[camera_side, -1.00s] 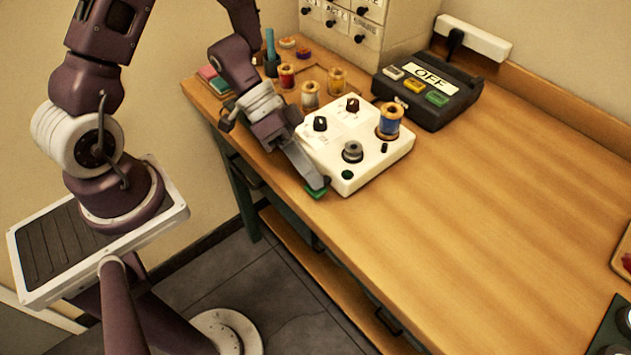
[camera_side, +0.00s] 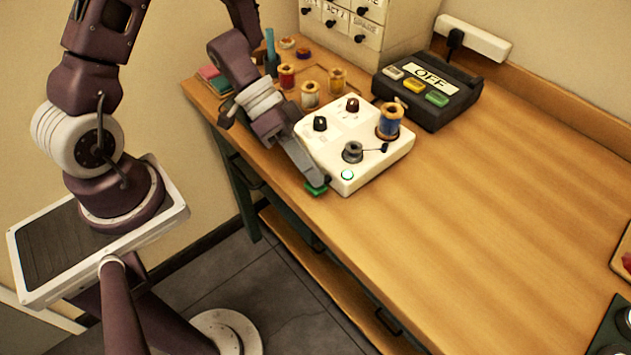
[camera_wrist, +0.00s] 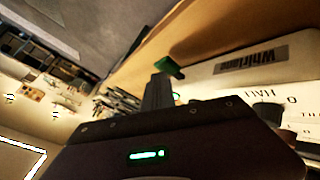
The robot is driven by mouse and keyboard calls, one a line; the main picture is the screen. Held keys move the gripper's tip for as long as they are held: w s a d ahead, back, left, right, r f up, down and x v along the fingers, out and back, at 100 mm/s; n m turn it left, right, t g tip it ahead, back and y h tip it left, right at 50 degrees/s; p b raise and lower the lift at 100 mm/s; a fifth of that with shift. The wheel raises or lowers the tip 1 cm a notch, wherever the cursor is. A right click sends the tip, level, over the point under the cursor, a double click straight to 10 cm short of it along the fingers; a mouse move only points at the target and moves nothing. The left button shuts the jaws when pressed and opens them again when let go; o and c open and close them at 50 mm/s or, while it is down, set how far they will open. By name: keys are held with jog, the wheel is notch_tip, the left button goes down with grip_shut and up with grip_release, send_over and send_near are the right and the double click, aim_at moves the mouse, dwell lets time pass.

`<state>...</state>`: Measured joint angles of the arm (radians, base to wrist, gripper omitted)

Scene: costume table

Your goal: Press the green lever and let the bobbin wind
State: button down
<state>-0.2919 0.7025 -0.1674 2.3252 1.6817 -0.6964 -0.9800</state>
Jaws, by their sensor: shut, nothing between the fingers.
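The white bobbin winder (camera_side: 372,163) stands at the table's front left edge. Its green lever (camera_side: 316,189) sticks out at the front left corner and also shows in the wrist view (camera_wrist: 168,67). My gripper (camera_side: 312,178) is shut and empty, its tips at the lever, seemingly touching it; the exact contact is hidden. A grey bobbin (camera_side: 352,150) sits on the winder top. A small arm (camera_side: 384,147) reaches toward it from the right. A round indicator (camera_side: 347,175) glows green. A blue thread spool (camera_side: 390,119) stands at the winder's back right.
A black box (camera_side: 427,92) with an "OFF" label and coloured buttons stands behind the winder. Several thread spools (camera_side: 310,95) stand behind my gripper. Drawers (camera_side: 343,22) stand at the back.

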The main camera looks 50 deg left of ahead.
jog(key=shift+r, duration=0.7)
jog(key=shift+r, duration=2.5)
